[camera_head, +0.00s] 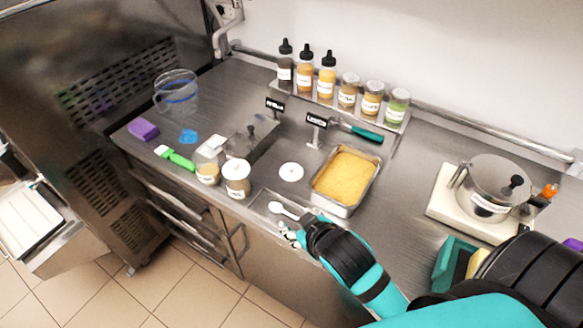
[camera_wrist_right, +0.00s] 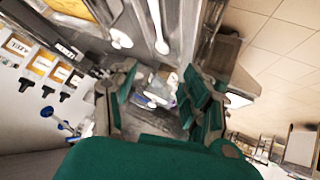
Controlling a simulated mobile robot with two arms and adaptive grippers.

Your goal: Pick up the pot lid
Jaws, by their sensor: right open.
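A round metal pot (camera_head: 480,192) stands on a white square base at the right of the counter. Its metal lid (camera_head: 497,168) appears to be on it, with a black knob at the right side. My right gripper (camera_head: 300,234) is at the counter's front edge, well to the left of the pot, beside a shallow tray with a white spoon (camera_head: 285,209). In the right wrist view its fingers (camera_wrist_right: 160,95) are apart. Small whitish items show between them, too blurred to name. The pot is not clear in that view. My left gripper is not in view.
A metal pan of yellow food (camera_head: 346,177) lies just behind my right gripper. A white disc (camera_head: 291,172), jars (camera_head: 237,180) and a knobbed metal container (camera_head: 250,135) stand to the left. Bottles fill the back shelf (camera_head: 340,108). Counter between pan and pot is mostly clear.

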